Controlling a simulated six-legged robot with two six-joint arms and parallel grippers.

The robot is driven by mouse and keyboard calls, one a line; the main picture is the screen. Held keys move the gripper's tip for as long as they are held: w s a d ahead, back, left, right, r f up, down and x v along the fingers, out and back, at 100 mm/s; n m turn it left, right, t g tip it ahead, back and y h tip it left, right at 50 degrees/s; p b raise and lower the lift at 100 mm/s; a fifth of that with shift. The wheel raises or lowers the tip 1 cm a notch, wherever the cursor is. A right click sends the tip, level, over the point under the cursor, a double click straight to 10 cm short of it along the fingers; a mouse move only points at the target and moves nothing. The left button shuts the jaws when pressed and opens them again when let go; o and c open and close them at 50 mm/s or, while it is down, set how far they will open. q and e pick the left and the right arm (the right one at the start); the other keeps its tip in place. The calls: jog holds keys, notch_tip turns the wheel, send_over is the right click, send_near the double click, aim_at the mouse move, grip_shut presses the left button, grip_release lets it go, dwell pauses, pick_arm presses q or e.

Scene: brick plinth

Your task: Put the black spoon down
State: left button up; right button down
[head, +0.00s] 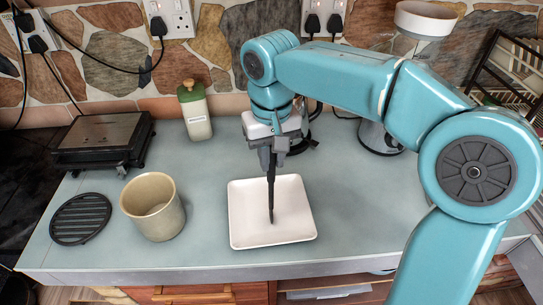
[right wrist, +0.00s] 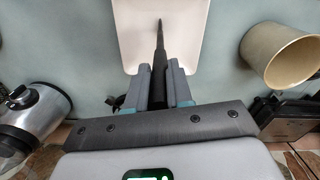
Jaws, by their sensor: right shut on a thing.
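The black spoon (head: 271,193) points down over the white square tray (head: 245,228) in the head view. My right gripper (head: 269,160) is shut on its upper part. The spoon's lower tip appears over the tray's middle; I cannot tell whether it touches the surface. In the right wrist view the spoon (right wrist: 159,55) extends from between the two grey fingers (right wrist: 162,85) toward the tray (right wrist: 185,40). My left gripper is not in view.
A beige cup (head: 153,207) and a black round grill trivet (head: 80,219) stand left of the tray. Behind are a green-and-cream bottle (head: 195,112) and a black flat appliance (head: 103,140). The worktop's front edge (head: 180,273) is near; bare worktop lies right of the tray.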

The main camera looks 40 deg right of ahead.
jog(key=shift+w+a+f, duration=0.1)
jog(key=shift+w, duration=0.15)
jog(key=shift+s+f, duration=0.15)
jog(key=shift+s, duration=0.05)
jog(key=c, duration=1.1)
grip_release()
jog(key=shift+o, duration=0.4)
jog(key=shift+w, duration=0.15)
jog(key=shift+r, duration=0.6)
notch_tip(320, 180, up, 10)
jog(key=shift+r+p, duration=0.15)
jog(key=shift+p, duration=0.85)
jog(key=shift+r, duration=0.5)
